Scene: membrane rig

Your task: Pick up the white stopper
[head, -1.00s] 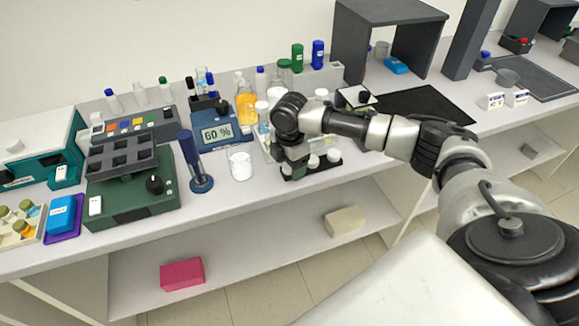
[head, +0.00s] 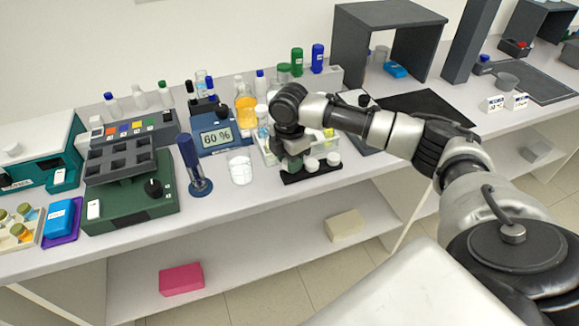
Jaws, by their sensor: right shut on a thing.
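A black strip-shaped holder (head: 314,174) lies on the bench near its front edge, at the middle of the head view. Two white stoppers show on it, one at its middle (head: 311,165) and one at its right end (head: 333,159). My right gripper (head: 292,164) points down over the left end of the holder. It is shut on a white stopper, which is mostly hidden by the gripper. I cannot tell whether this stopper is clear of the holder. My left gripper is not in view.
A display unit (head: 216,137) reading 60 % and several bottles stand behind. A dark open-fronted box (head: 389,45) stands at the back right. Bench space in front of the beaker is clear.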

